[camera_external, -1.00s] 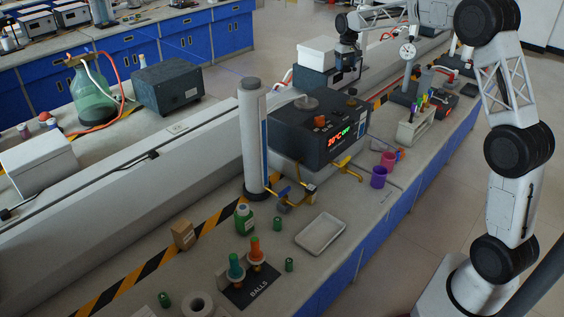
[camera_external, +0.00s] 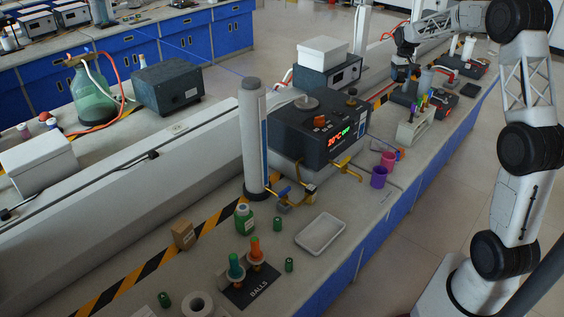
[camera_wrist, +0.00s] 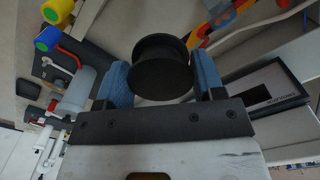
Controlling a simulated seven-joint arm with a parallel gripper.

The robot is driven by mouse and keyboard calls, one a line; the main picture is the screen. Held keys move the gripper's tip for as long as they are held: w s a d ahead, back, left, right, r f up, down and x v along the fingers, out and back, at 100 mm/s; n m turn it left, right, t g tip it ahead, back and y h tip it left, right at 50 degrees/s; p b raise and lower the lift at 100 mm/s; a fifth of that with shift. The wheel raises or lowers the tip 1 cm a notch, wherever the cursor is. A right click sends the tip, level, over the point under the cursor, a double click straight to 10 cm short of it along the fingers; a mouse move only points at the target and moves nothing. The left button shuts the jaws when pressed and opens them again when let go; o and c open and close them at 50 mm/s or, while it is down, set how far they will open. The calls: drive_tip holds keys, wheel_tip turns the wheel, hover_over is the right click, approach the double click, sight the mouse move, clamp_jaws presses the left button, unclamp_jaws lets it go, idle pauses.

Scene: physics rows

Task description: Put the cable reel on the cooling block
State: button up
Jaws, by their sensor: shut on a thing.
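My gripper (camera_wrist: 162,80) has blue fingers on either side of a black round spool, the cable reel (camera_wrist: 162,62), and is shut on it. The reel's round end faces the wrist camera. In the external view my gripper (camera_external: 402,72) is over the far right part of the bench, among dark equipment. The reel is too small and dark to make out there. I cannot tell for sure which thing is the cooling block.
Below the gripper are a dark device (camera_external: 438,100) and a rack of coloured pens (camera_external: 415,124). A white box (camera_external: 323,49) sits on an instrument to the left. A dark framed panel (camera_wrist: 264,97) shows at the right of the wrist view. An empty tray (camera_external: 320,233) lies nearer.

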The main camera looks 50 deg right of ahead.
drive_tip(key=shift+s+d+f, duration=0.2)
drive_tip(key=shift+s+f, duration=0.2)
drive_tip(key=shift+s, duration=0.2)
drive_tip(key=shift+s+d+f, duration=0.15)
drive_tip(key=shift+s+f, duration=0.2)
drive_tip(key=shift+s, duration=0.25)
drive_tip(key=a+f+n, duration=0.2)
drive_tip(key=a+f, duration=0.4)
drive_tip(key=a, duration=0.3)
drive_tip(key=s+a+f+n, duration=0.1)
drive_tip(key=a+f+n, duration=0.2)
drive_tip(key=a+f, duration=0.3)
drive_tip(key=a, duration=0.3)
drive_tip(key=shift+s+a+f, duration=0.15)
drive_tip(key=shift+s+a, duration=0.1)
drive_tip(key=shift+a, duration=0.15)
hover_over(380, 143)
drive_tip(key=shift+a+f, duration=0.1)
drive_tip(key=shift+f, duration=3)
drive_tip(key=shift+f, duration=1.9)
